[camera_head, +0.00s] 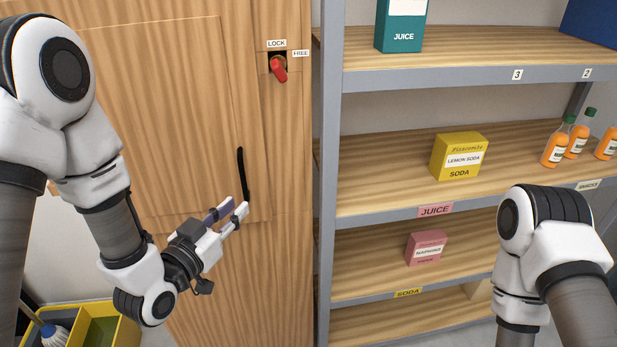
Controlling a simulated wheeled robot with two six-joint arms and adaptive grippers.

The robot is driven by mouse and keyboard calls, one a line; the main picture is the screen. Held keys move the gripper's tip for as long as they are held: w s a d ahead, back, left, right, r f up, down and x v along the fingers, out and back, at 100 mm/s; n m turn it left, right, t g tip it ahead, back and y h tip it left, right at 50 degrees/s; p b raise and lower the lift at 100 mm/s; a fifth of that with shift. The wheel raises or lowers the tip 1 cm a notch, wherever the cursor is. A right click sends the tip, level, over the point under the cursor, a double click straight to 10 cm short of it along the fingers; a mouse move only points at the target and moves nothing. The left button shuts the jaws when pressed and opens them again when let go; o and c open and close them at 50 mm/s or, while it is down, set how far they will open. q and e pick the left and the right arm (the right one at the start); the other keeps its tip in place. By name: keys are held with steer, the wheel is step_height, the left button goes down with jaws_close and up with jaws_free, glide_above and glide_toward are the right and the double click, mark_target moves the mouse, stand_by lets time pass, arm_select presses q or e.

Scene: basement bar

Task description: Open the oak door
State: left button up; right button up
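The oak door (165,95) fills the left half of the view and looks shut. Its black bar handle (241,168) stands upright near the door's right edge. A red lock lever (279,70) sits above it, pointing mostly down, with a LOCK label above and a FREE label at right. My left gripper (239,206) is at the handle's lower end, its two fingers apart with a narrow gap. I cannot tell whether the fingertips touch the handle. My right arm is at the right, and its gripper is out of view.
A grey-framed shelf unit (332,180) stands close to the right of the door. It holds a yellow lemon soda box (458,156), a pink box (426,247), a teal juice carton (400,27) and orange bottles (556,149). A yellow mop bucket (122,331) stands at lower left.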

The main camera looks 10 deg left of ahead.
mark_target(242, 180)
arm_select(q)
steer(key=shift+t, duration=0.3)
steer(key=w+r, duration=0.1)
steer(key=w, duration=0.1)
steer(key=w+p, duration=0.1)
steer(key=w, duration=0.1)
steer(key=w+r+p, duration=0.1)
steer(key=w, duration=0.1)
steer(key=shift+w+d+r, duration=0.3)
steer(key=shift+d, duration=0.1)
steer(key=shift+w, duration=0.3)
steer(key=shift+w+a+f, duration=0.1)
steer(key=shift+a+f, duration=0.05)
steer(key=shift+a, duration=0.15)
steer(key=shift+d, duration=0.15)
jaws_close()
arm_select(e)
steer(key=shift+s+a+r, duration=0.1)
steer(key=shift+a+r, duration=0.2)
steer(key=shift+r, duration=0.35)
steer(key=shift+a+r, duration=0.3)
steer(key=shift+r, duration=0.3)
